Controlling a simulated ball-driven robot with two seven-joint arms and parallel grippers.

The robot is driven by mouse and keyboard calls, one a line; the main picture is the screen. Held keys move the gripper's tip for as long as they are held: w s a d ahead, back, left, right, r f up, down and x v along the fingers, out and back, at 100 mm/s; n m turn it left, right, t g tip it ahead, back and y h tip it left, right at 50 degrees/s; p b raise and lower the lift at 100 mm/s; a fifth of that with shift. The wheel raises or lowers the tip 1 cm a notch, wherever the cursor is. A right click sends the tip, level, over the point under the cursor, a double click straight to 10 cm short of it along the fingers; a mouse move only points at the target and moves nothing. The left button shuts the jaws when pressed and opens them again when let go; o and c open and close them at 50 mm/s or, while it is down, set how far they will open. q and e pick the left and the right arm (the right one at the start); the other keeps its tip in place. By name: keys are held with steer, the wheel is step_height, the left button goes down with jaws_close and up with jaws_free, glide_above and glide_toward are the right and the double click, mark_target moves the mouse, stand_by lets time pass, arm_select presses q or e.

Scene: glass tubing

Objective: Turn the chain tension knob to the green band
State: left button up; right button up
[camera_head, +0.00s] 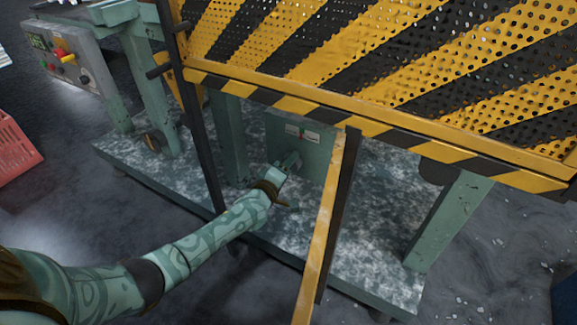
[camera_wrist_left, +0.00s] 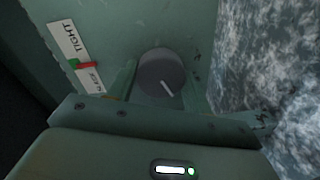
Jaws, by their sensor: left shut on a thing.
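The chain tension knob (camera_wrist_left: 160,68) is a grey round knob with a white pointer line, on a green panel (camera_head: 300,152). In the left wrist view its line points to the lower right. My left gripper (camera_wrist_left: 158,90) has one finger on each side of the knob and is shut on it. In the head view my left gripper (camera_head: 292,160) reaches the panel and hides the knob. A white label (camera_wrist_left: 68,40) reads TIGHT; a second one is partly hidden. Between them are a green band (camera_wrist_left: 73,63) and a red mark (camera_wrist_left: 87,65). My right gripper is not in view.
A yellow-black perforated guard (camera_head: 350,50) overhangs the panel. A dark post (camera_head: 203,150) and a yellow-edged post (camera_head: 328,220) stand on either side of my left forearm. A control box (camera_head: 65,55) and a red crate (camera_head: 15,155) are at left.

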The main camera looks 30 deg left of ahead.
arm_select(q)
steer(key=shift+f+n, duration=0.15)
steer(key=shift+n, duration=0.25)
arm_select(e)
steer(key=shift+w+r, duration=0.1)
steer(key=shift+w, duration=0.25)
arm_select(q)
steer(key=o, duration=1)
steer(key=shift+s, duration=0.1)
steer(key=shift+s+d+r+p, duration=0.15)
steer(key=shift+s+p, duration=1)
steer(key=shift+s, duration=1.55)
steer(key=shift+s+d+r+p, duration=0.15)
steer(key=shift+s+p, duration=1)
steer(key=shift+s, duration=1.5)
steer(key=shift+s+d+r+p, duration=0.15)
steer(key=shift+s+p, duration=1)
steer(key=shift+s, duration=1.55)
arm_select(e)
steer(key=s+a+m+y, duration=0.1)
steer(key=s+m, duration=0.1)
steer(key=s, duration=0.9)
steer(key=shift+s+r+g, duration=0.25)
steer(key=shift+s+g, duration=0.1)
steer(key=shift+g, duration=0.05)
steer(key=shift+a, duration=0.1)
